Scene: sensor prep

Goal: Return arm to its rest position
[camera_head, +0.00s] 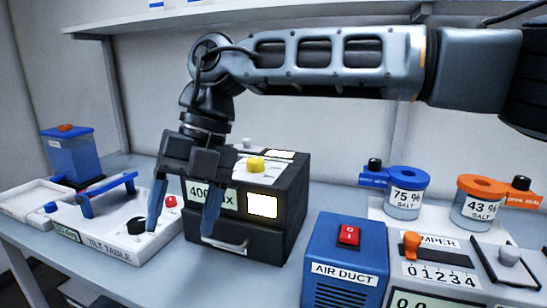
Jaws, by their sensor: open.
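My gripper (183,215) hangs from my arm, which reaches in from the right and bends down at the left. Its two blue fingers point down and stand well apart, with nothing seen between them. The left finger is in front of the tilt table (105,232), close to its black knob (137,225). The right finger is in front of the black box (277,218) labelled "400" and partly hides its front. I cannot tell whether the fingers touch anything.
A blue air duct box (345,262) with a red switch stands at front centre. The damper panel (436,262) with an orange lever is to its right. Salt jars, blue-lidded (404,195) and orange-lidded (475,205), stand behind. A blue container (70,153) is at far left. A shelf (150,22) runs above.

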